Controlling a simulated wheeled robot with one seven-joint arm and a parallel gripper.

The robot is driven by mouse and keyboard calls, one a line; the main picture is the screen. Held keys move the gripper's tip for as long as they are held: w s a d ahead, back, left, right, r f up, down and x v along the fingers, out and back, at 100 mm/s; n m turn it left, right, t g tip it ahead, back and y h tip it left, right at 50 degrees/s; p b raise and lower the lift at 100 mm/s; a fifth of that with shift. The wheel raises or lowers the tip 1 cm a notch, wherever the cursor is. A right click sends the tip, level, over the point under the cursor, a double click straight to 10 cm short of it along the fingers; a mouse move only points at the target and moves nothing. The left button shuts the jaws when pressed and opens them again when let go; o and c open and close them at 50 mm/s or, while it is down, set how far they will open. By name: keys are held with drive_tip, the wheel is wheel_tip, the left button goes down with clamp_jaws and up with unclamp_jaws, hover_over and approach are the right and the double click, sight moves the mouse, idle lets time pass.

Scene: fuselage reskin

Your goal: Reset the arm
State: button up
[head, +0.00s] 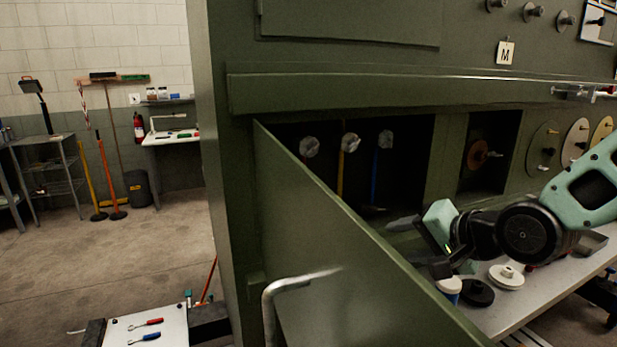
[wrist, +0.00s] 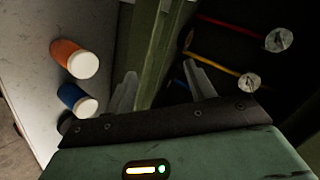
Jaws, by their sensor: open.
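My gripper (head: 412,241) is open and sits in front of the green fuselage wall, near the upper edge of an open green door (head: 330,235). In the wrist view my gripper (wrist: 163,88) has its two grey fingers apart, with a green edge (wrist: 160,50) showing between them. I cannot tell whether the fingers touch it. Nothing is held. My arm reaches in from the right. Behind the door is a dark bay with a red-cabled connector (head: 309,146), a yellow-cabled one (head: 350,142) and a blue-cabled one (head: 385,139).
A metal handle (head: 290,285) juts from the door. A grey worktable (head: 512,310) under my arm carries a white disc (head: 506,276) and a black disc (head: 477,292). The wrist view shows orange (wrist: 73,58) and blue (wrist: 77,99) white-capped containers. Open floor (head: 140,255) lies left.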

drive_tip(key=s+a+f+n+g+h, duration=0.2)
drive_tip(key=s+a+f+n+g, duration=0.3)
drive_tip(key=s, duration=0.5)
drive_tip(key=s+n+g+h, duration=0.3)
drive_tip(key=s+n, duration=0.6)
drive_tip(key=s, duration=0.7)
drive_tip(key=shift+d+f+n+g+b, duration=0.2)
drive_tip(key=shift+d+n+g+b, duration=0.15)
drive_tip(key=shift+g, duration=0.65)
